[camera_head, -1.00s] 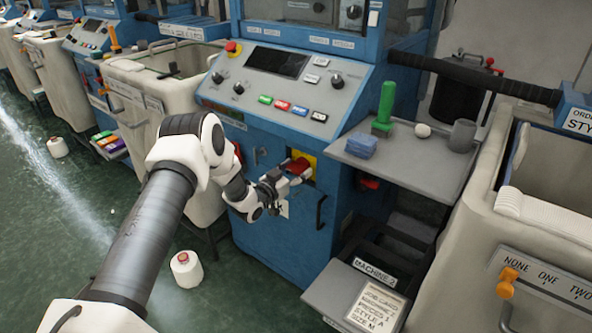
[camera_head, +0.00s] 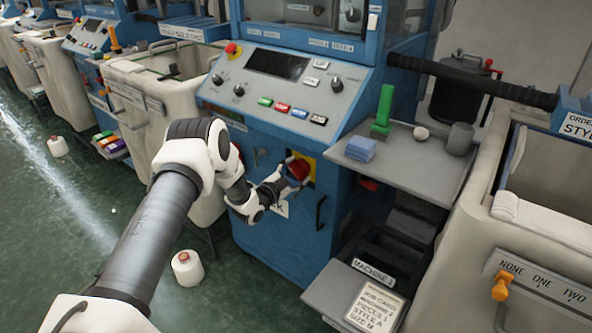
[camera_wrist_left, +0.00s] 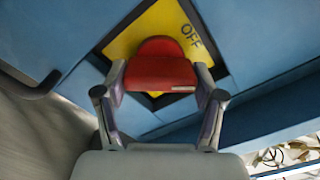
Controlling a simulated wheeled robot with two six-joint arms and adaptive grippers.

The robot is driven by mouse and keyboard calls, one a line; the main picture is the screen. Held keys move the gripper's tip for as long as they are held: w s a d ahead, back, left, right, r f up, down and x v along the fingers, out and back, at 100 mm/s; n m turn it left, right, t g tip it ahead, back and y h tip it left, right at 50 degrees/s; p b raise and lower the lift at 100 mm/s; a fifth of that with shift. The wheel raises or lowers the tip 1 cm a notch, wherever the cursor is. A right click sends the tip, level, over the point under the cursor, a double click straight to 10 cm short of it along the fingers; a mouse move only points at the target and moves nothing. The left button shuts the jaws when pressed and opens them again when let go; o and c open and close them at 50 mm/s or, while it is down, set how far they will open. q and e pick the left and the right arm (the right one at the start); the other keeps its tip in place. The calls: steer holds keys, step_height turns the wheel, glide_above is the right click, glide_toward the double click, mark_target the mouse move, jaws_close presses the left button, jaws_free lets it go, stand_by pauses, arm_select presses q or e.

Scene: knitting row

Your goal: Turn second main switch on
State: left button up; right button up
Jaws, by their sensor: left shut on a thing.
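The main switch is a red rotary handle (camera_head: 298,170) on a yellow plate (camera_head: 311,165), low on the front of the blue machine (camera_head: 270,210). In the left wrist view the red handle (camera_wrist_left: 160,68) sits on the yellow plate (camera_wrist_left: 138,33), which is tilted in the picture and reads OFF at its upper right. My left gripper (camera_head: 294,172) is at the handle. In the left wrist view its two fingers (camera_wrist_left: 160,85) stand on both sides of the handle, shut on it. My right gripper is not in view.
A control panel (camera_head: 290,88) with knobs and coloured buttons lies above the switch. A grey side shelf (camera_head: 410,165) with a blue block, green tool and grey cup stands to the right. A thread cone (camera_head: 187,269) stands on the floor.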

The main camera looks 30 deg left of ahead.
arm_select(q)
steer(key=m+p, duration=0.2)
steer(key=m, duration=0.4)
steer(key=shift+d+f+m+p, duration=0.15)
steer(key=shift+m+p, duration=0.35)
steer(key=shift+m, duration=1.5)
steer(key=o, duration=1.1)
steer(key=shift+o, duration=0.2)
steer(key=shift+s, duration=0.3)
steer(key=s, duration=1.1)
steer(key=shift+s+a, duration=0.2)
steer(key=shift+a, duration=0.25)
